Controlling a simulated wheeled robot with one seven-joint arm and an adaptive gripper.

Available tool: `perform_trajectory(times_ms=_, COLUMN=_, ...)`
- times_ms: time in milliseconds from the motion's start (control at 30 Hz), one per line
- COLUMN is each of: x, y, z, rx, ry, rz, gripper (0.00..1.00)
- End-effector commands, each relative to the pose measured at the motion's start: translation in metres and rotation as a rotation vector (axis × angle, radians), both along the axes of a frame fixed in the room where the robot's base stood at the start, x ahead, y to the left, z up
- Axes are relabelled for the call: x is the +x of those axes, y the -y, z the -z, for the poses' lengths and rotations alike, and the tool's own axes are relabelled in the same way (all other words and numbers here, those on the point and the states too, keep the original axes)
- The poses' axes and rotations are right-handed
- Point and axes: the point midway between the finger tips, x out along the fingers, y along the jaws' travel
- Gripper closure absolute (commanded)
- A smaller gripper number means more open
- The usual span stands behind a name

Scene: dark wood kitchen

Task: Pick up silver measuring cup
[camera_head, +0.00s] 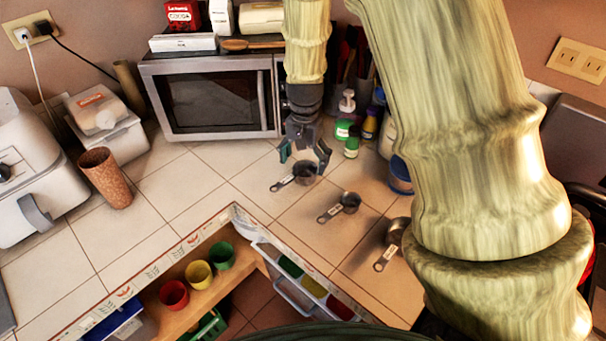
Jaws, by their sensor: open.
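Three silver measuring cups lie on the tiled counter. The farthest cup (305,173) is in front of the microwave, its handle pointing to the lower left. A middle cup (350,202) lies to its lower right, and a third cup (397,231) lies further right, partly hidden by my arm. My gripper (304,156) is open and points down, with its fingers spread just above and around the farthest cup in this view. I cannot tell whether the fingers touch it. Nothing shows between the fingers other than that cup.
A microwave (215,95) stands behind my gripper. Small bottles, including a green one (352,142), stand close on the right. A brown tumbler (105,178) and a white appliance (30,165) are at left. The counter's inner edge (235,212) borders an open drawer and shelf with coloured cups.

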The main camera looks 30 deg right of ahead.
Motion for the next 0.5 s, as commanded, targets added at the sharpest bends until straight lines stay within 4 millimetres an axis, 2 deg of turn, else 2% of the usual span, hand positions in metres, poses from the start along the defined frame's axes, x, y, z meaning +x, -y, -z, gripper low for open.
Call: perform_trajectory(times_ms=500, x=0.001, y=0.0, z=0.045, rx=0.0, ry=-0.003, rz=0.001, gripper=0.13)
